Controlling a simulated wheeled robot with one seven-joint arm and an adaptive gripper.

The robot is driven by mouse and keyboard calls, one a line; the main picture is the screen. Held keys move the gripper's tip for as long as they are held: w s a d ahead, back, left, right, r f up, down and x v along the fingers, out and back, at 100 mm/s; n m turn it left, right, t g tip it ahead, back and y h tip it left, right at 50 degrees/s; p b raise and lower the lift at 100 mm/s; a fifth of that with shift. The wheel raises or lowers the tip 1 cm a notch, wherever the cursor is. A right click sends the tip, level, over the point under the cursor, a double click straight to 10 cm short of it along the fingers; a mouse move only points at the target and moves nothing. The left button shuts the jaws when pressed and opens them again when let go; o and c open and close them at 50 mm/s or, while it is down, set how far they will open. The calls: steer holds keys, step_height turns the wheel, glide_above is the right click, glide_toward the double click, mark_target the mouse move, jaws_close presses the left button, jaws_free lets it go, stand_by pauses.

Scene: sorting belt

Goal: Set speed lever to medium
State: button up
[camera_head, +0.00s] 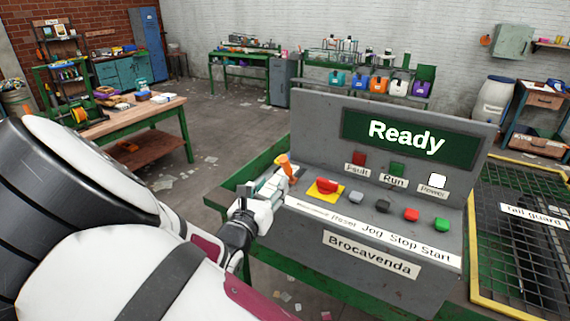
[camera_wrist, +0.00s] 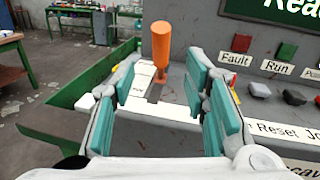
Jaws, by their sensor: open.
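The speed lever has an orange handle (camera_head: 285,164) and stands at the left end of the grey control panel (camera_head: 310,250). In the wrist view the orange lever (camera_wrist: 162,48) rises from a slot beside white label plates, whose text I cannot read. My gripper (camera_head: 268,192) is at the panel's left end, close to the lever. In the wrist view its teal-padded fingers (camera_wrist: 165,100) are spread apart, with the lever showing between and beyond them. I see no contact with the lever. The lever's base is partly hidden in the head view.
A red emergency knob (camera_head: 327,186) on yellow sits just right of the lever. Reset, Jog, Stop and Start buttons (camera_head: 411,215) follow along the panel. The screen (camera_head: 406,138) reads "Ready". A workbench (camera_head: 135,112) stands behind left.

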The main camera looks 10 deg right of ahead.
mark_target(284, 168)
steer(key=x, duration=1.1)
jaws_close()
